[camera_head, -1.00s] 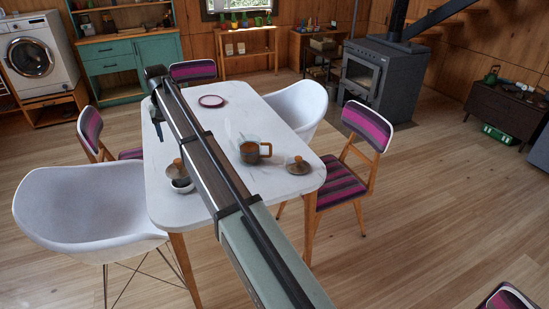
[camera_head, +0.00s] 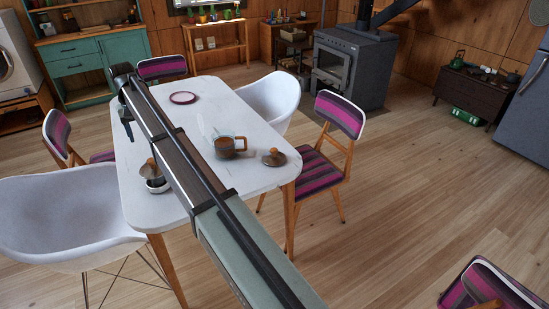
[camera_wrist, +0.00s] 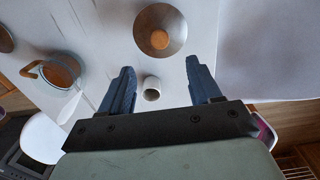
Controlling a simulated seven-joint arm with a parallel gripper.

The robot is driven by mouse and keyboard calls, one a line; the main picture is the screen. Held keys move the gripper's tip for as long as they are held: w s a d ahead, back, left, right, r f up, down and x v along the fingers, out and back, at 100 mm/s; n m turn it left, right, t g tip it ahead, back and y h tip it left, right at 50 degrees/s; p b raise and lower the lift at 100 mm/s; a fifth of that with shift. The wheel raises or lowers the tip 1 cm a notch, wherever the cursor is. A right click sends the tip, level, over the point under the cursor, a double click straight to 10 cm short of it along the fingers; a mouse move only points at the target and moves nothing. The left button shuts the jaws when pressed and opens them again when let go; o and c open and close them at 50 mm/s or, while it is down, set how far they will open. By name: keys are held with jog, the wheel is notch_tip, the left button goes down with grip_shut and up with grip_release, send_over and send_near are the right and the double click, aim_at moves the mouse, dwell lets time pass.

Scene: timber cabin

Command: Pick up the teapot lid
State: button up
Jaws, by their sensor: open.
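A round lid-like piece with a wooden knob (camera_wrist: 160,30) lies just beyond my fingertips in the wrist view. A similar domed, knobbed piece (camera_head: 152,166) stands left of my arm in the head view, by a small pale bowl. Another knobbed lid-like piece (camera_head: 273,157) lies near the table's right corner; I cannot tell which is the teapot lid. A glass pot with a wooden handle (camera_head: 229,146) stands beside that one; it also shows in the wrist view (camera_wrist: 60,72). My gripper (camera_wrist: 159,65) is open and empty, with its fingers spread above the table.
A small white cup (camera_wrist: 151,88) shows between my fingers in the wrist view. White chairs (camera_head: 70,217) and striped chairs (camera_head: 340,115) stand close around the table.

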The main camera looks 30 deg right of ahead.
jog(key=w+d+m, duration=0.1)
jog(key=d+m, duration=0.1)
jog(key=d, duration=1.1)
jog(key=m, duration=0.6)
send_over(274, 149)
notch_tip(274, 149, down, 6)
jog(key=f+m, duration=0.9)
jog(key=m, duration=0.1)
jog(key=shift+s+a+f, duration=0.1)
jog(key=shift+a+f, duration=0.15)
jog(key=shift+d+f, duration=0.2)
jog(key=shift+f, duration=2.4)
